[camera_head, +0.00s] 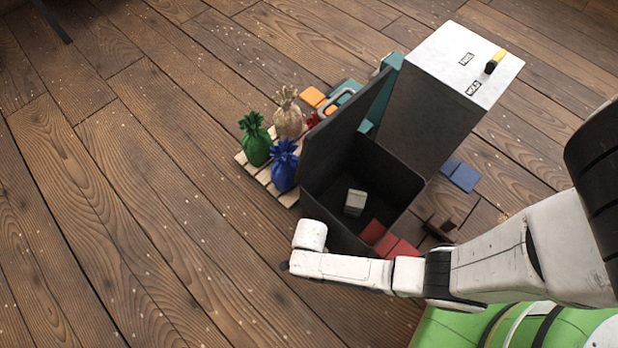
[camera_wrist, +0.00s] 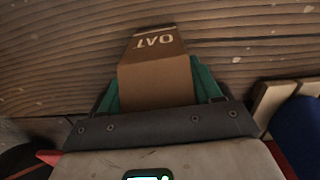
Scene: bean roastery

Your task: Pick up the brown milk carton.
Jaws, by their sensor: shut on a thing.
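The brown carton (camera_wrist: 158,62), lettered "OAT", shows in the wrist view between the teal fingers of my gripper (camera_wrist: 158,92). My gripper is shut on it, with a finger on each side. Wooden floorboards show beyond the carton; I cannot tell whether it touches them. In the head view my white wrist hides the gripper and the carton, left of the dark open box's lower corner.
A dark open box (camera_head: 392,172) holds a pale grey block (camera_head: 355,202). Green (camera_head: 255,140), beige (camera_head: 288,113) and blue (camera_head: 284,165) sacks stand on a slatted pallet (camera_head: 251,169). A white-topped cabinet (camera_head: 440,60) stands behind. Floor at left is clear.

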